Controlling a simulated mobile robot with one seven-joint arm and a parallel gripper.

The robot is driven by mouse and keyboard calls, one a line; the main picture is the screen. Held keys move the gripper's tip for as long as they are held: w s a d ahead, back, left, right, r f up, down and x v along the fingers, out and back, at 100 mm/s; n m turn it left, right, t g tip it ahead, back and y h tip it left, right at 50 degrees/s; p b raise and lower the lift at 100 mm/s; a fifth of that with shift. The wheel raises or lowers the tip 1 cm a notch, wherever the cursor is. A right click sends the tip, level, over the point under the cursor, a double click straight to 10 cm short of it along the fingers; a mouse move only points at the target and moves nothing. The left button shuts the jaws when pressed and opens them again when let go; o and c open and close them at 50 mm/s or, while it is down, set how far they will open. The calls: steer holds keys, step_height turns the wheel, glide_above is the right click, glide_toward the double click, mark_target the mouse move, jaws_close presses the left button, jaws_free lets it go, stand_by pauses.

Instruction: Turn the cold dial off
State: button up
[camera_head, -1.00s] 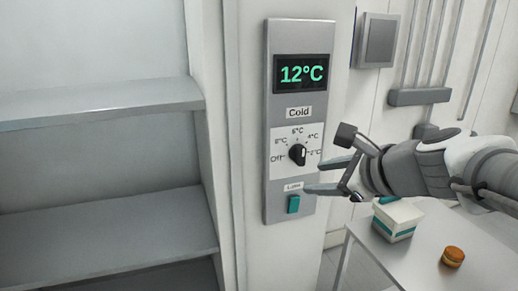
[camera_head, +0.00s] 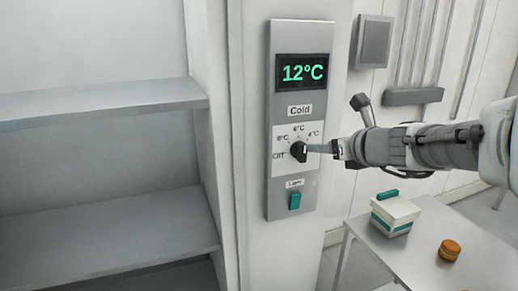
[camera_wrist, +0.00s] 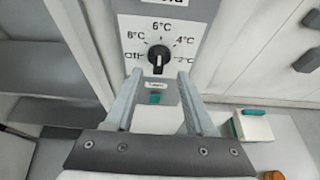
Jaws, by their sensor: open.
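The black cold dial (camera_head: 298,152) sits on a white scale plate on the grey wall panel (camera_head: 283,205). The scale reads Off, 8°C, 6°C, 4°C and, in the wrist view, 2°C. In the wrist view the dial (camera_wrist: 159,58) has a white mark near its lower part; which setting it points at is hard to tell. The display (camera_head: 302,72) reads 12°C. My gripper (camera_head: 320,149) comes from the right with its fingertips close to the dial. In the wrist view my gripper (camera_wrist: 160,82) is open, its fingers apart just below the dial. Contact cannot be told.
A teal light switch (camera_head: 295,201) is below the dial on the panel. Empty grey shelves (camera_head: 110,100) are at the left. A white table (camera_head: 410,265) at lower right holds a white and teal box (camera_head: 395,215) and an orange-brown round item (camera_head: 449,250).

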mark_target(305, 146)
steer(key=b+x, duration=0.1)
steer(key=x, duration=0.8)
steer(key=shift+w, duration=0.1)
jaws_close()
